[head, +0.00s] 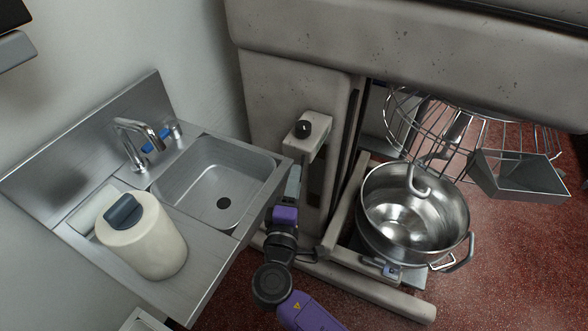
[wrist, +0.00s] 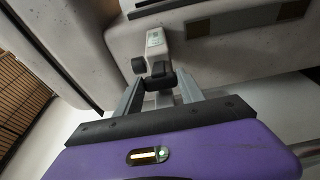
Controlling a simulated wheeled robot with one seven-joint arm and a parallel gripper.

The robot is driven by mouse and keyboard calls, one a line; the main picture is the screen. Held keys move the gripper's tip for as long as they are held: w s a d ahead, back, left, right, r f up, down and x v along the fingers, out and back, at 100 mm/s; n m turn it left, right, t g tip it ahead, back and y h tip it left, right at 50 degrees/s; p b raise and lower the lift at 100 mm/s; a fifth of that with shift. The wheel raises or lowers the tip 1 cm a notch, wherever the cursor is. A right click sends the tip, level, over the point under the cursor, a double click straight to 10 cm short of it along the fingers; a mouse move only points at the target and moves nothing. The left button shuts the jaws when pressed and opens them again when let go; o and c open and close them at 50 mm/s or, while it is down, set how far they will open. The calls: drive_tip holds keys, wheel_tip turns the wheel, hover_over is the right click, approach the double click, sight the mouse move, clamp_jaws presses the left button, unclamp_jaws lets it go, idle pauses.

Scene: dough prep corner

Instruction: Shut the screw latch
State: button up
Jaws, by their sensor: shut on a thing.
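My gripper (wrist: 160,84) is shut on a black knob-like part (wrist: 160,72), which I take to be the screw latch, below a pale housing on the mixer's side. A second black round knob (wrist: 138,65) sits just left of it in the wrist view. In the head view my gripper (head: 294,178) reaches up beside the mixer column, below a beige bracket (head: 317,124) with a black knob (head: 303,129) on top. The part between my fingers is hidden there. I cannot tell how far the latch is turned.
The mixer's steel bowl (head: 371,223) stands to the right, with a hook in it and a wire guard (head: 405,121) above. A steel sink (head: 178,189) with a cream canister (head: 147,243) is close on the left. The mixer's base legs (head: 375,300) run along the red floor.

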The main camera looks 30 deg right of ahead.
drive_tip(key=shift+s+d, duration=0.5)
drive_tip(key=shift+d, duration=0.2)
drive_tip(key=shift+s+d, duration=0.55)
drive_tip(key=shift+d, duration=0.2)
drive_tip(key=shift+f, duration=0.1)
drive_tip(key=shift+d, duration=0.1)
drive_tip(key=shift+s+d, duration=0.3)
drive_tip(key=shift+d, duration=0.45)
